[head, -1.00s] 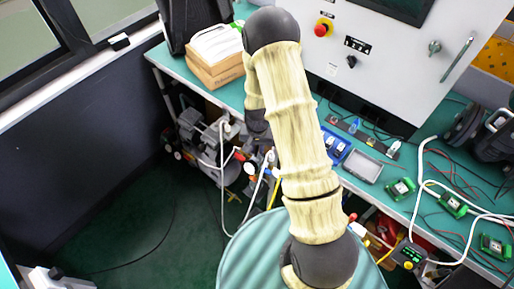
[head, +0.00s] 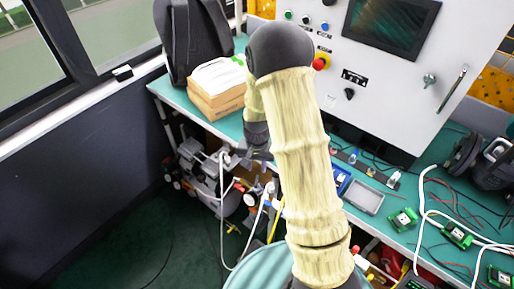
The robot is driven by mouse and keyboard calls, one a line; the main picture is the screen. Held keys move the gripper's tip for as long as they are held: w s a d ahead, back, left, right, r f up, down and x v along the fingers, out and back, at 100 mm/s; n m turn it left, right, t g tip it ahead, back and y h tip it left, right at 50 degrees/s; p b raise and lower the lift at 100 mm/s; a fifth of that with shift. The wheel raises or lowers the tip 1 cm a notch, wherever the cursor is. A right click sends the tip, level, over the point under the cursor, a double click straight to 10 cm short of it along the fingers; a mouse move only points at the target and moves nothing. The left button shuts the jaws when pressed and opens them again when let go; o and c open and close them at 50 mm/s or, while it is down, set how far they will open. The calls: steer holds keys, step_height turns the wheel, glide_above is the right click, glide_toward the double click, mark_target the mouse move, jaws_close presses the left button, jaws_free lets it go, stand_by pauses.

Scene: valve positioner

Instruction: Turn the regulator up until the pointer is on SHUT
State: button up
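My arm rises from the bottom middle to a dark elbow, then folds down behind itself. The dark end of my arm, with my gripper (head: 262,156), shows only in part left of the pale upper link. Its fingers cannot be made out. I cannot pick out a regulator, a pointer or a SHUT mark. Grey machinery with hoses (head: 205,165) stands below the bench at the left, partly behind my arm. A white control cabinet (head: 400,110) carries a black knob (head: 350,94) and a red button (head: 319,63); no pointer scale is readable there.
The green bench (head: 375,222) runs along the back and right, with green modules (head: 404,218), a grey tray (head: 364,197) and white cables. A cardboard box (head: 215,100) and a black backpack (head: 195,40) sit at its left end. The dark floor (head: 120,240) at left is clear.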

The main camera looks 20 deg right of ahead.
step_height(320, 180, up, 9)
steer(key=shift+f, duration=0.15)
stand_by(0.5)
steer(key=s+r+n+t+p, duration=0.2)
steer(key=s+r+n+p, duration=0.2)
steer(key=s+r, duration=0.9)
steer(key=shift+s+d+n+t+p, duration=0.15)
steer(key=shift+s+n+t+p, duration=0.2)
steer(key=shift+s+p, duration=0.55)
steer(key=shift+w, duration=0.25)
steer(key=shift+d, duration=0.1)
